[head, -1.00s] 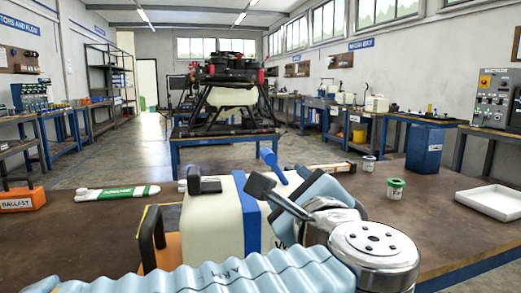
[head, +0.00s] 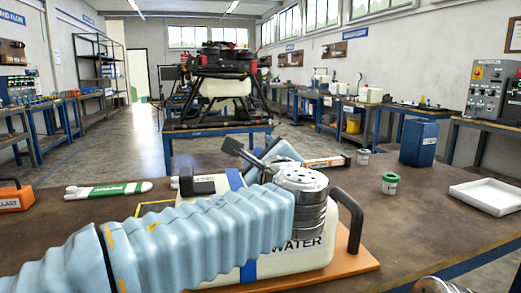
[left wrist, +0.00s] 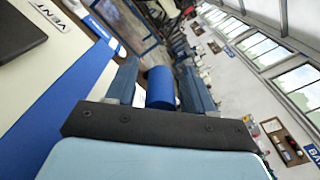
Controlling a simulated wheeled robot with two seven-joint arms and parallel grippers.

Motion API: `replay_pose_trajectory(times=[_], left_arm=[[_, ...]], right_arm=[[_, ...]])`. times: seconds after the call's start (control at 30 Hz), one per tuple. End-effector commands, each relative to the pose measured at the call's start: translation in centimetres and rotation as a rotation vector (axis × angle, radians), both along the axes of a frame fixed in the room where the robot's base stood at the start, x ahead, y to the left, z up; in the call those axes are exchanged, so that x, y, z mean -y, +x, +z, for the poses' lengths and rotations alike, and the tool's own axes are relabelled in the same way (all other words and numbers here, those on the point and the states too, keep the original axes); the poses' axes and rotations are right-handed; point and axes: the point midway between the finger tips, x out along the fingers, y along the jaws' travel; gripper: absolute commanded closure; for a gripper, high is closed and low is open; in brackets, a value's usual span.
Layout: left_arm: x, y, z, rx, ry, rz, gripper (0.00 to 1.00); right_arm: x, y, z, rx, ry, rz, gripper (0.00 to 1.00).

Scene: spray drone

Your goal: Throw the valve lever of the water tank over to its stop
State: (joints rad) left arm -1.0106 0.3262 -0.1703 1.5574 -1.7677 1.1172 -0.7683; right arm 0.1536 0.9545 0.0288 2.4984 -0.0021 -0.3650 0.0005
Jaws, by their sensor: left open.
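The cream water tank (head: 315,262) lies on an orange base on the bench, with blue bands, black handles and the label WATER. My left arm covers much of it. My left gripper (head: 252,150) is over the tank's far side in the head view. In the left wrist view, its open fingers (left wrist: 160,68) stand on either side of a blue cylindrical grip, which looks like the valve lever (left wrist: 161,88). Contact with the fingers cannot be told.
A green-and-white tube (head: 108,190) and an orange ballast block (head: 14,195) lie to the left. Small jars (head: 390,184) and a white tray (head: 488,196) are to the right. A drone (head: 222,85) stands on a table beyond.

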Motion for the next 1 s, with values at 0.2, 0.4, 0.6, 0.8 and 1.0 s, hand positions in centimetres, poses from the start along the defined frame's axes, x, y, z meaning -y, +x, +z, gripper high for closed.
replay_pose_trajectory(times=[0.2,0.4,0.6,0.8,1.0], left_arm=[[-0.22,0.74,0.01,0.0,-0.001,0.0,0.47],[-0.21,0.7,-0.01,0.0,0.0,0.0,0.53],[-0.19,0.68,-0.01,0.0,0.0,0.0,0.84],[-0.19,0.66,-0.02,0.0,0.0,0.0,1.0],[-0.31,0.66,-0.01,0.0,0.002,0.0,1.0]], right_arm=[[-0.01,0.0,0.12,0.0,0.0,0.0,0.57],[0.01,0.01,0.1,0.0,0.0,0.0,0.57],[0.01,0.01,0.1,0.0,0.0,0.0,0.57],[0.01,0.01,0.1,0.0,0.0,0.0,0.57],[0.0,0.01,0.11,0.0,0.0,0.0,0.57]])
